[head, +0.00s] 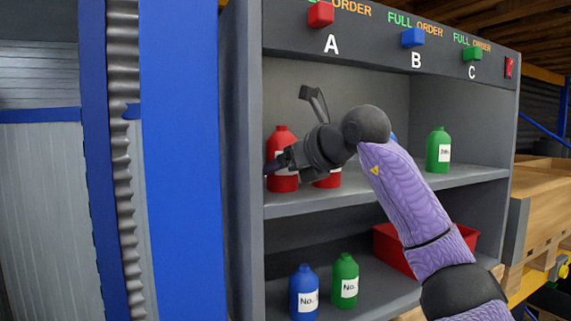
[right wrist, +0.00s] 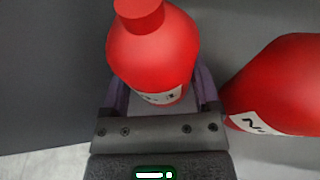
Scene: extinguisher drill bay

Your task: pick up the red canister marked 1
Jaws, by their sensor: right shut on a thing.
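The red canister marked 1 (head: 282,142) is upright at the left end of the upper shelf, partly hidden by my right gripper. In the right wrist view the same canister (right wrist: 152,48) sits between my two fingers, its white label partly showing a 1. My right gripper (head: 276,165) is shut on its body. I cannot tell whether its base touches the shelf. A second red canister (right wrist: 285,80) stands close to the right, apart from it; in the head view it (head: 327,181) is mostly hidden behind my gripper. My left gripper is not in view.
A green canister (head: 438,146) stands further right on the upper shelf (head: 390,190). A blue canister (head: 304,291), a green canister (head: 345,279) and a red bin (head: 388,247) are on the lower shelf. The unit's left side wall (head: 241,130) is close to my gripper.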

